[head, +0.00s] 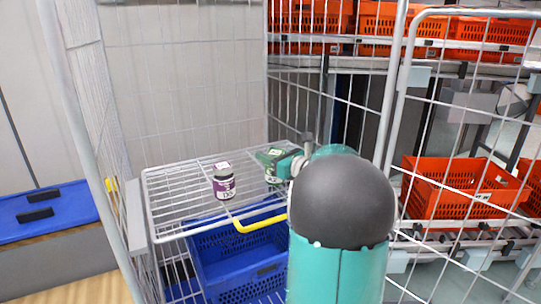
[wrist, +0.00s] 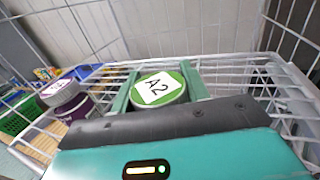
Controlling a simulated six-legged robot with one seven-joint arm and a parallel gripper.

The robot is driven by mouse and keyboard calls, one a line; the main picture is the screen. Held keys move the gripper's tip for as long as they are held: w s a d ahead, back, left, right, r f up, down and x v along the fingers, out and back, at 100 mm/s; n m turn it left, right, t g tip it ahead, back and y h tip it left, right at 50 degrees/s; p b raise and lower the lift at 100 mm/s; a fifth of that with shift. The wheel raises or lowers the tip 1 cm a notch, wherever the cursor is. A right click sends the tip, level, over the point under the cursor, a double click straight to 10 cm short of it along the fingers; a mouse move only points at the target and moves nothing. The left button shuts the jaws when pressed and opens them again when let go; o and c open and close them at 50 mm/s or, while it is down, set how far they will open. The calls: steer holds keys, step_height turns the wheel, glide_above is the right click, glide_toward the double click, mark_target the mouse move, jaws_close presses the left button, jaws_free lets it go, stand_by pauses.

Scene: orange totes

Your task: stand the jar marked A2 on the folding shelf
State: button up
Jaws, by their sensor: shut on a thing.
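The jar marked A2 (wrist: 158,88) has a green lid with a white label and stands between my gripper's two green fingers in the wrist view. My gripper (wrist: 157,91) is shut on it. In the head view the jar (head: 273,179) is partly hidden by my gripper (head: 272,160). It is over the right part of the white wire folding shelf (head: 180,211) and looks about upright. I cannot tell whether its base touches the wires.
A purple jar with a grey lid (head: 224,184) stands on the shelf, left of the A2 jar. A blue crate (head: 225,268) is below. Cage mesh encloses the back and sides. The shelf's left part is clear.

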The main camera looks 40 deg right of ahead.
steer(key=shift+f, duration=0.1)
steer(key=o, duration=1.2)
steer(key=shift+o, duration=0.2)
